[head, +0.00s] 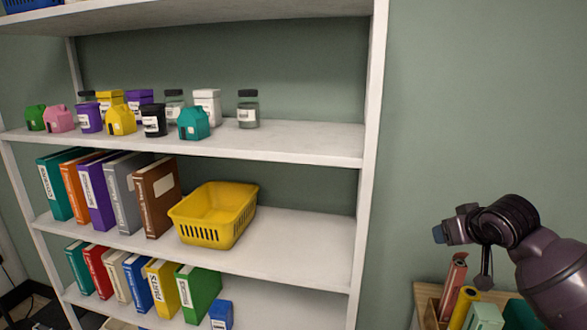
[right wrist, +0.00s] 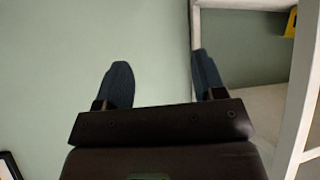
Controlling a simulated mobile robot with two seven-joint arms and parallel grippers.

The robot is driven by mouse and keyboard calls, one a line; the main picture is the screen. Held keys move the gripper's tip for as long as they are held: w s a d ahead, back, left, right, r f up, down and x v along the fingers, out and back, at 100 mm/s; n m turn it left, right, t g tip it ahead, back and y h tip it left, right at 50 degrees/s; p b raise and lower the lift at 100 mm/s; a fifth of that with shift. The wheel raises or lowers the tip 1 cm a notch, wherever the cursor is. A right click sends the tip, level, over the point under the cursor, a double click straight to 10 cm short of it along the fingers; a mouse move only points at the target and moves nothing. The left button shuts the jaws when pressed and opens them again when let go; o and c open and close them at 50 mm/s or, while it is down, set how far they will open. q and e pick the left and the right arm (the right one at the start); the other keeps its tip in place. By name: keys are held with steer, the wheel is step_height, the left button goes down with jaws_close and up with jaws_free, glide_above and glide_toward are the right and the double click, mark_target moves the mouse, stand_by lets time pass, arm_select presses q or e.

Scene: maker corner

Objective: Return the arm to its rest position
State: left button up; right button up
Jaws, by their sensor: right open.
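My right arm comes in from the right in the head view, and its gripper (head: 440,233) is raised to the right of the white shelf unit, in front of the green wall. In the right wrist view, the gripper (right wrist: 162,75) has its two dark fingers wide apart. Only bare wall shows between them, and nothing is held. My left gripper is in neither view.
The white shelf unit (head: 372,130) holds small toy houses, jars, binders and a yellow basket (head: 213,237). Below my right gripper, a wooden organizer (head: 430,292) holds rolled and boxed items. The wall (head: 480,100) above is clear.

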steer(key=s+a+f+n+t+y+b, duration=0.1)
steer(key=s+a+f+n+t, duration=0.2)
steer(key=f, duration=0.5)
steer(key=s+a+f+n+t+y, duration=0.1)
steer(key=s+a+f+t, duration=0.15)
steer(key=s+f, duration=0.4)
steer(key=s+a+f+m+g+h+b, duration=0.1)
steer(key=s+f+m+g, duration=0.3)
steer(key=s+f, duration=1.7)
steer(key=shift+s+a+f+h, duration=0.3)
steer(key=shift+s+h, duration=0.25)
steer(key=shift+h, duration=0.05)
